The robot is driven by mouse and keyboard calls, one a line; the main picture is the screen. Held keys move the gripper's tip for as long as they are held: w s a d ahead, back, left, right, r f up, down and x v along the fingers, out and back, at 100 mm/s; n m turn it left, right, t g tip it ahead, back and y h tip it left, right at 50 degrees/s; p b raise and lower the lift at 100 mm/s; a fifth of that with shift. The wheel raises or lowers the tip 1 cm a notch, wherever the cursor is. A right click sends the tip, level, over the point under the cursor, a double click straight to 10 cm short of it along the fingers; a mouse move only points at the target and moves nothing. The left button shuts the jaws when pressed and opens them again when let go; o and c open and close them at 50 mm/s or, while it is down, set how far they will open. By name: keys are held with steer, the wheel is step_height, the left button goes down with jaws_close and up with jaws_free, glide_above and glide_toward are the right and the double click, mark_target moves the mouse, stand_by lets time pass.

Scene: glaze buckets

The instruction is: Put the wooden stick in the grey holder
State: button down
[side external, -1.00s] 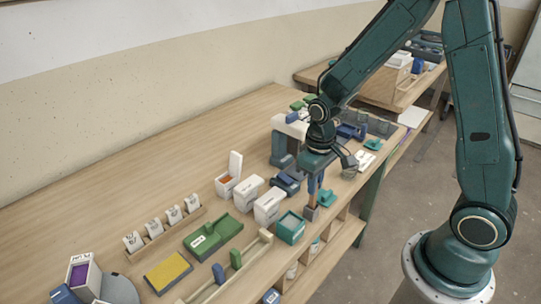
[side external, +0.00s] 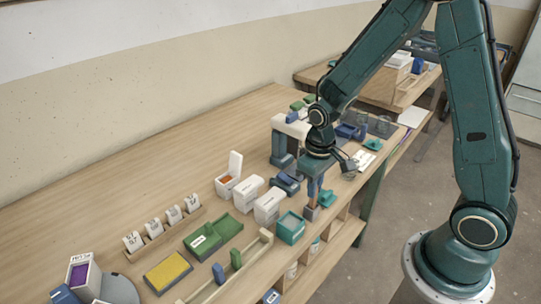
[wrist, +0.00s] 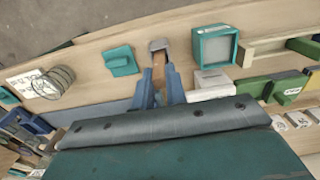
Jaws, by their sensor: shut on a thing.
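My gripper (wrist: 158,73) has blue fingers and is shut on the wooden stick (wrist: 159,63), a brown piece between the fingertips in the wrist view. In the side view my gripper (side external: 315,188) points down, with the stick below it. The grey holder (wrist: 158,44) is a small block near the table's front edge; it also shows in the side view (side external: 312,213). The stick's far end meets the holder's outline in both views. I cannot tell whether it is inside the holder or just above it.
A teal square box (side external: 291,229) stands just left of the holder in the side view. A teal piece (side external: 327,198) lies close on the right. White boxes (side external: 268,206) stand behind to the left. The table's front edge is close by.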

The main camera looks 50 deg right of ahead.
steer(key=shift+f, duration=0.25)
stand_by(0.3)
steer(key=c, duration=1.3)
jaws_free()
steer(key=shift+c, duration=0.2)
steer(key=shift+r, duration=0.15)
steer(key=shift+r, duration=3.35)
